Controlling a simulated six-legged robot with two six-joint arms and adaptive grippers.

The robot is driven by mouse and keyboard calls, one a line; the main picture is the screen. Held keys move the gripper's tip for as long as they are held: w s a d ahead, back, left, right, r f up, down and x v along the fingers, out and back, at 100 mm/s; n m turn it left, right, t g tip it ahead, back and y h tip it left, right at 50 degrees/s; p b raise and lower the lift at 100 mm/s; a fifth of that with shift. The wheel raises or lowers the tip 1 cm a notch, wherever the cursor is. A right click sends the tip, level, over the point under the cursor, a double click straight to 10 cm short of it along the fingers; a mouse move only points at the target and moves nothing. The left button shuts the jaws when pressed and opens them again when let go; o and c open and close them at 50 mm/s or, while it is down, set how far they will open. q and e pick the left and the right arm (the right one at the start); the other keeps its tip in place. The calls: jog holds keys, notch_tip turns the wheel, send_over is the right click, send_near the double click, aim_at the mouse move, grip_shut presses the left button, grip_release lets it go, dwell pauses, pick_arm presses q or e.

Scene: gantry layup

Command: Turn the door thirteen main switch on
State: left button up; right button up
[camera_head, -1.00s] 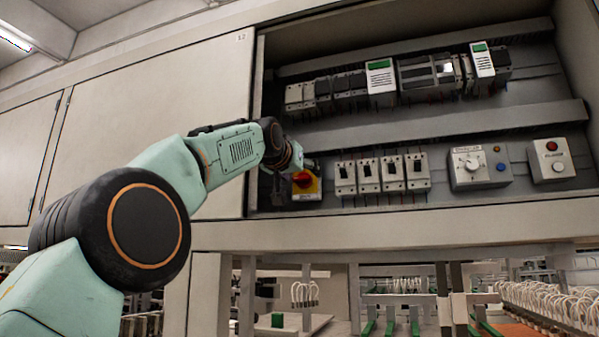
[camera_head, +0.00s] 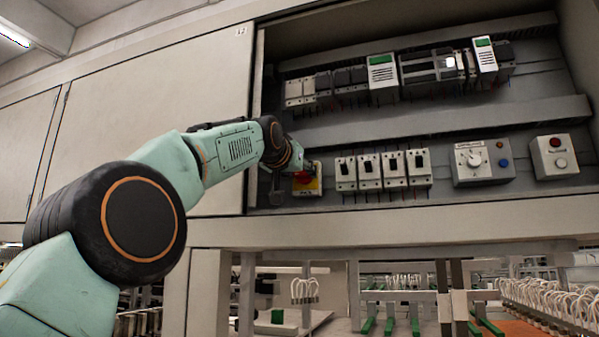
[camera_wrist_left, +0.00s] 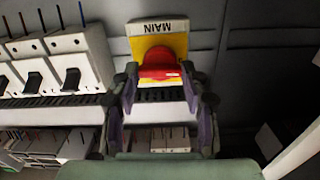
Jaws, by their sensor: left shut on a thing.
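The main switch is a red rotary handle (camera_wrist_left: 160,73) on a yellow plate (camera_wrist_left: 160,43) marked MAIN, upside down in the left wrist view. In the head view the red handle (camera_head: 303,178) shows at the left end of the lower row in the open cabinet, partly hidden by my gripper. My left gripper (camera_wrist_left: 160,80) is shut on the red handle, with a finger on each side of it. In the head view the wrist ends right at the switch (camera_head: 313,187). The handle's exact angle is hard to tell. My right gripper is not in view.
Several white breakers (camera_head: 382,170) stand just right of the switch. Further right are a dial box (camera_head: 482,162) and a box with round buttons (camera_head: 553,156). A closed door (camera_head: 150,100) is to the left. The cabinet's lower ledge (camera_head: 400,222) runs below.

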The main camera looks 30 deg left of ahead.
pick_arm(q)
jog(key=m+p, duration=0.2)
jog(key=m, duration=0.2)
jog(key=shift+r, duration=0.2)
jog(key=m+p, duration=0.2)
jog(key=m, duration=0.2)
jog(key=shift+d+m, duration=0.1)
jog(key=shift+m, duration=0.2)
jog(key=m+p, duration=0.2)
jog(key=m, duration=0.2)
jog(key=shift+f, duration=0.15)
jog(key=m+p, duration=0.1)
jog(key=m, duration=0.2)
jog(key=shift+f+m, duration=0.15)
jog(key=shift+m, duration=0.25)
jog(key=shift+f+m, duration=0.1)
jog(key=shift+m, duration=0.4)
jog(key=shift+f, duration=0.1)
jog(key=o, duration=0.8)
jog(key=shift+d, duration=0.1)
jog(key=o, duration=0.4)
jog(key=shift+s+d+r, duration=0.15)
jog(key=shift+s+r, duration=0.05)
jog(key=shift+c, duration=0.2)
